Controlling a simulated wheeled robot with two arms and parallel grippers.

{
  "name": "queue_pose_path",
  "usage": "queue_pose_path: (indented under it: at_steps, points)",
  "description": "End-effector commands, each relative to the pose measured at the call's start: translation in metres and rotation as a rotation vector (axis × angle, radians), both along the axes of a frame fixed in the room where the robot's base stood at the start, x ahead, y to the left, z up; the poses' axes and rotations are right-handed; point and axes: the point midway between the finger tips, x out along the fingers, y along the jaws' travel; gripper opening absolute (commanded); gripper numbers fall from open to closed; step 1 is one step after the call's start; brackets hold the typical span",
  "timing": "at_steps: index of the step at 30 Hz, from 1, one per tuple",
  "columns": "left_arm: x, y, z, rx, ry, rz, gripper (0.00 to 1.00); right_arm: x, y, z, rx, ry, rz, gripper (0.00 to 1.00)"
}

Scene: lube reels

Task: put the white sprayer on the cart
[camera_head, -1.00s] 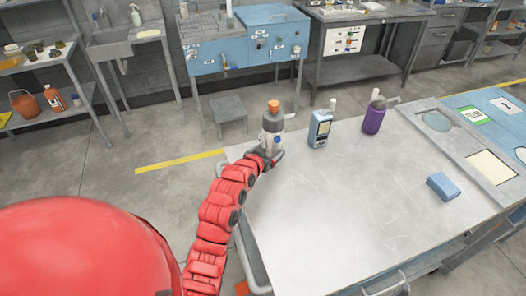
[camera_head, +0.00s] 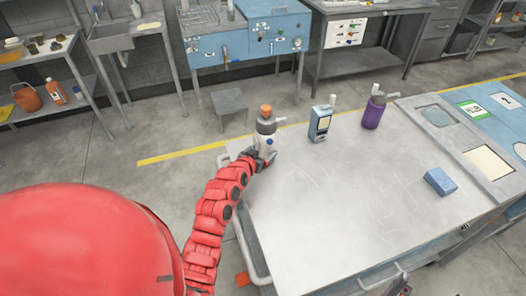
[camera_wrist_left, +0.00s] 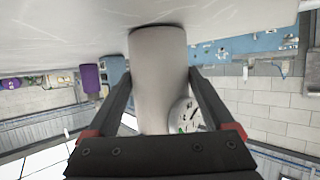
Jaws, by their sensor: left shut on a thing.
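The white sprayer (camera_head: 266,141), with a grey top and an orange cap, is upright at the far left corner of the cart's (camera_head: 330,205) pale metal top. My left gripper (camera_head: 262,158) is shut on its body from the near side. In the left wrist view, which looks upside down, the white body (camera_wrist_left: 158,75) is between the two dark fingers (camera_wrist_left: 160,90). Its base is at or very close to the cart top (camera_wrist_left: 60,35); I cannot tell whether it touches. My right gripper is not in view.
On the cart top, a blue-and-white device (camera_head: 320,123) and a purple sprayer (camera_head: 374,110) stand right of the white sprayer. A blue block (camera_head: 440,181) and a grey tray (camera_head: 437,115) are farther right. The middle of the cart top is clear.

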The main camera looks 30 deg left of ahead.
Motion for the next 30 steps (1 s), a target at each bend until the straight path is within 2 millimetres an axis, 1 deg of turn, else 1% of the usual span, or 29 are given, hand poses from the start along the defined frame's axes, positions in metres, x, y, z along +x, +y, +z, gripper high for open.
queue_pose_path:
  at_steps: [1,2,3,4,11,14,16,20,30]
  points:
    - [0.001,0.0,-0.001,0.001,-0.004,0.0,0.0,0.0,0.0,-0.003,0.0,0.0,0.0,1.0]
    - [0.0,0.0,-0.001,0.001,-0.003,0.001,0.88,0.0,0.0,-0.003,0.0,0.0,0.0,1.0]
    - [0.0,0.0,0.0,0.001,-0.002,0.001,0.95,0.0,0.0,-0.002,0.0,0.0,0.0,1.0]
    - [0.0,0.0,0.0,0.001,-0.002,0.001,1.0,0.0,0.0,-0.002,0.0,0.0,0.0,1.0]
    - [0.0,0.0,0.0,0.0,-0.001,0.0,1.0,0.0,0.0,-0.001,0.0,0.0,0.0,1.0]
    - [0.0,0.0,0.005,0.0,0.0,0.0,1.0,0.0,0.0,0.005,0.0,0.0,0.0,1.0]
    - [-0.004,0.001,0.003,0.001,-0.001,0.001,1.0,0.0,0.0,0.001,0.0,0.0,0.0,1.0]
    - [-0.02,0.0,0.009,0.002,-0.003,0.0,1.0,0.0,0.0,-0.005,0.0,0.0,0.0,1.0]
    - [-0.074,-0.003,0.031,0.0,-0.004,0.003,1.0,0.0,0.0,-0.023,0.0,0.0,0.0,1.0]
